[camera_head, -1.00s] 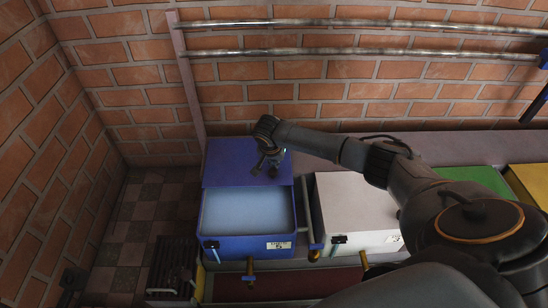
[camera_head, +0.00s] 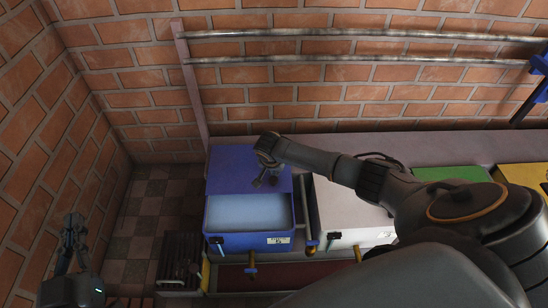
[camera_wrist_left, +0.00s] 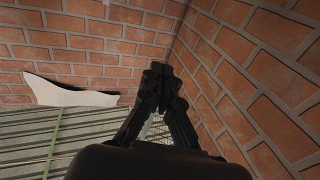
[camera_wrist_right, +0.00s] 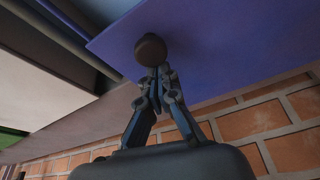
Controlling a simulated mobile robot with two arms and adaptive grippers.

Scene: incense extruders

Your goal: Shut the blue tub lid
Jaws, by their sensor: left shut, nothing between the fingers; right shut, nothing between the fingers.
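The blue tub (camera_head: 232,243) stands at the left end of the row in the head view. Its blue lid (camera_head: 228,170) is at the back of the tub, and the pale blue inside shows in front of it. My right gripper (camera_head: 268,182) is shut at the lid's right part. In the right wrist view its fingertips (camera_wrist_right: 154,78) are at a dark round knob (camera_wrist_right: 150,50) on the lid's blue surface; whether they touch it is hard to tell. My left gripper (camera_head: 73,222) is shut and empty at the far left, away from the tub.
A white tub (camera_head: 345,212) stands just right of the blue one, with a pipe (camera_head: 306,210) between them. Green (camera_head: 448,175) and yellow (camera_head: 525,177) tops are farther right. A brick wall (camera_head: 330,98) with rails rises behind. Tiled floor (camera_head: 145,215) is clear on the left.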

